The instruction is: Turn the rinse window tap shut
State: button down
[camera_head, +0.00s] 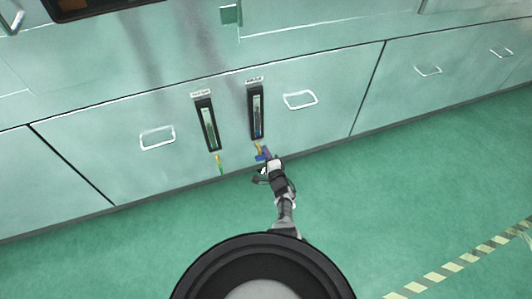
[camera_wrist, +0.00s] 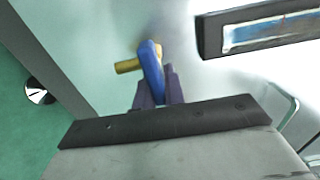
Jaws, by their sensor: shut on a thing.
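Two dark-framed sight windows are set in the pale green cabinet front, the left window (camera_head: 207,124) and the right window (camera_head: 256,111). Each has a small label above it, too small to read. A tap with a yellow body and green handle (camera_head: 220,170) hangs below the left one. Below the right one is a tap with a yellow body (camera_head: 258,147) and blue handle (camera_head: 261,158). My gripper (camera_head: 267,156) is at this right tap. In the wrist view, my gripper (camera_wrist: 159,90) is shut on the blue handle (camera_wrist: 151,66), which lies across the brass-yellow body (camera_wrist: 127,66).
The right window's end (camera_wrist: 262,28) is close by in the wrist view. Drawer pulls stand out on either side, one at the left (camera_head: 157,138) and one at the right (camera_head: 300,100). The green floor (camera_head: 420,190) in front is clear, with a striped line (camera_head: 445,268) at lower right.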

dwell(0.3)
jog(key=c, duration=1.5)
grip_release()
jog(key=p+v, duration=0.6)
jog(key=v, duration=0.7)
jog(key=shift+s+d, duration=0.1)
jog(key=shift+s, duration=0.25)
